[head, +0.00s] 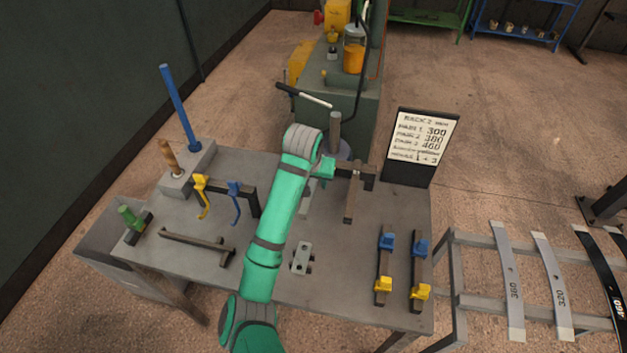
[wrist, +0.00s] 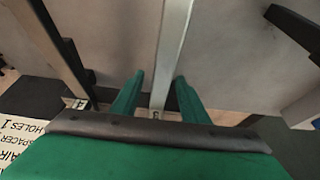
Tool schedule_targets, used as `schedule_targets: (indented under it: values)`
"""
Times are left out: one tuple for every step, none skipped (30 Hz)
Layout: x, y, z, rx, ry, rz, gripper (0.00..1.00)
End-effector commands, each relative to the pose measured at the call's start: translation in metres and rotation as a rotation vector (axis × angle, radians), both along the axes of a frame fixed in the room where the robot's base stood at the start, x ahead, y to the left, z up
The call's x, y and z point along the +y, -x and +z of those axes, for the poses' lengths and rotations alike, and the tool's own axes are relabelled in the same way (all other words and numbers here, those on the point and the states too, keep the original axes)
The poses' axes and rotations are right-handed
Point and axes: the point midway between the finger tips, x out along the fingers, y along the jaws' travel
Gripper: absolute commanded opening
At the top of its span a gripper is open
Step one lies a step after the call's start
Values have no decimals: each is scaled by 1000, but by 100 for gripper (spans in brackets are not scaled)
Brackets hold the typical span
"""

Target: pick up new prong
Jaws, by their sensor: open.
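A pale grey straight bar (wrist: 172,45), which I take to be the new prong, runs upright through the wrist view. My gripper (wrist: 159,76) is open, with one green finger on each side of this bar and visible gaps between. In the head view my gripper (head: 318,184) is over the rear middle of the workbench, and my arm hides most of the bar there. A darker brown bar (head: 351,198) with a crosspiece stands just right of my gripper. It also shows as a dark bar at the left of the wrist view (wrist: 60,45).
The grey workbench (head: 335,275) holds a bracket (head: 236,190) with yellow and blue hooks at left. Two bars with blue and yellow clamps (head: 385,265) lie at right. A sign (head: 422,140) stands at the back right. A small plate with holes (head: 302,257) lies in front of my gripper.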

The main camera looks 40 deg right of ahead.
Motion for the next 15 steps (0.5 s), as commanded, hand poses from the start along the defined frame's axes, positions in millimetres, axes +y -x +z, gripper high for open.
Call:
schedule_targets:
  values:
    - [0,0,0,0,0,0,38]
    - [0,0,0,0,0,0,31]
    - [0,0,0,0,0,0,22]
    - [0,0,0,0,0,0,14]
    - [0,0,0,0,0,0,7]
    - [0,0,0,0,0,0,0]
    - [0,0,0,0,0,0,0]
    - [0,0,0,0,0,0,0]
    - [0,0,1,-1,2,0,0]
    - [0,0,1,-1,2,0,0]
    - [0,0,1,-1,2,0,0]
    - [0,0,1,-1,2,0,0]
    - [0,0,1,-1,2,0,0]
    - [0,0,2,-1,2,0,0]
    - [0,0,2,-2,1,-1,0]
